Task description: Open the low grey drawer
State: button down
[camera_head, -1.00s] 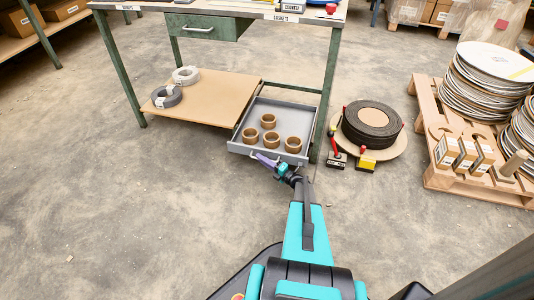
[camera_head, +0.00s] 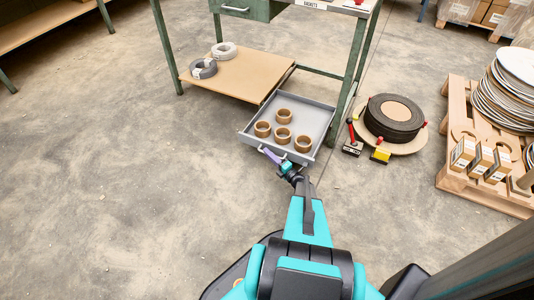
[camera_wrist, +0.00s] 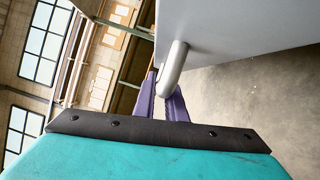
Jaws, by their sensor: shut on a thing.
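The low grey drawer (camera_head: 315,122) stands pulled out from under the green-legged bench in the head view. Several brown rings lie in it. Its front face (camera_wrist: 230,25) fills the upper right of the wrist view. My gripper (camera_head: 272,157) is at the drawer's front edge, on its bar handle. In the wrist view, the purple fingers (camera_wrist: 163,100) are shut on the pale grey handle (camera_wrist: 173,70). The handle's far end is hidden by the fingers.
A brown lower shelf (camera_head: 235,75) with two coils is left of the drawer. A black roll on a round board (camera_head: 393,115) and small red and yellow tools are on the floor to the right. A loaded pallet (camera_head: 460,185) stands further right. The floor at left is clear.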

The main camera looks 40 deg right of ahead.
jog(key=shift+s, duration=0.35)
jog(key=c, duration=1.8)
grip_release()
jog(key=shift+w+a, duration=0.1)
jog(key=s+f+p, duration=0.1)
jog(key=s, duration=1.3)
jog(key=shift+a+p, duration=0.2)
jog(key=shift+p, duration=0.1)
jog(key=shift+w, duration=0.1)
